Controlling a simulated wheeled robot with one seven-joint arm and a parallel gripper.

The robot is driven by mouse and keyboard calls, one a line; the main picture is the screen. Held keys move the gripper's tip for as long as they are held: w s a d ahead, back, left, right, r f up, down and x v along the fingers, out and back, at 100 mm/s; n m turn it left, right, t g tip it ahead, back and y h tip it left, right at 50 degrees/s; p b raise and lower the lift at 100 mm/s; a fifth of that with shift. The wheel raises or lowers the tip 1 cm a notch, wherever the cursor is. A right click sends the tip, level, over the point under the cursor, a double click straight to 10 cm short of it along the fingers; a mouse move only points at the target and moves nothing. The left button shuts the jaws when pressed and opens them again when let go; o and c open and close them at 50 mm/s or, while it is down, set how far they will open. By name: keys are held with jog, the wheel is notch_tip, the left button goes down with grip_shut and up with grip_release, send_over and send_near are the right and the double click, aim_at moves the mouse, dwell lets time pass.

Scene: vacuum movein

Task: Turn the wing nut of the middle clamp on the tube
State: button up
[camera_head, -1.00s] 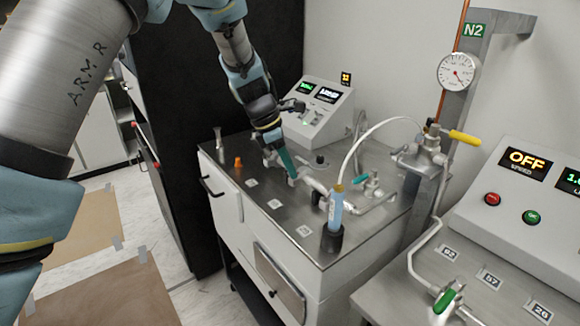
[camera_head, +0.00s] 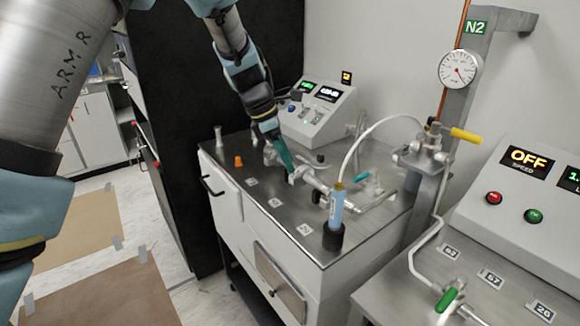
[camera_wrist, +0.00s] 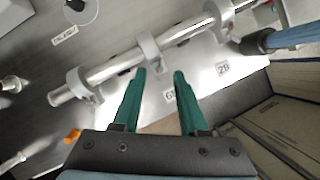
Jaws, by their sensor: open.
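The tube (camera_wrist: 113,67) runs diagonally across the wrist view, lower left to upper right, held by clamps; it also shows on the steel bench in the head view (camera_head: 315,183). The middle clamp (camera_wrist: 149,50) stands just beyond my gripper (camera_wrist: 159,73), a little left of the gap's centre. Another clamp (camera_wrist: 80,88) is at the left and one (camera_wrist: 216,14) at the upper right. My gripper's green fingers are apart with nothing between them. In the head view my gripper (camera_head: 287,166) is over the tube. I cannot clearly make out the wing nut.
A blue vial in a black holder (camera_head: 335,212) stands at the tube's right end, with a white hose arching above. An orange cap (camera_head: 238,161) is at the left. A control box (camera_head: 318,110) stands behind. The bench's front strip with labels is clear.

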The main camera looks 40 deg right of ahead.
jog(key=b+v, duration=0.1)
jog(key=v, duration=0.7)
jog(key=shift+r, duration=0.2)
jog(key=shift+c, duration=0.5)
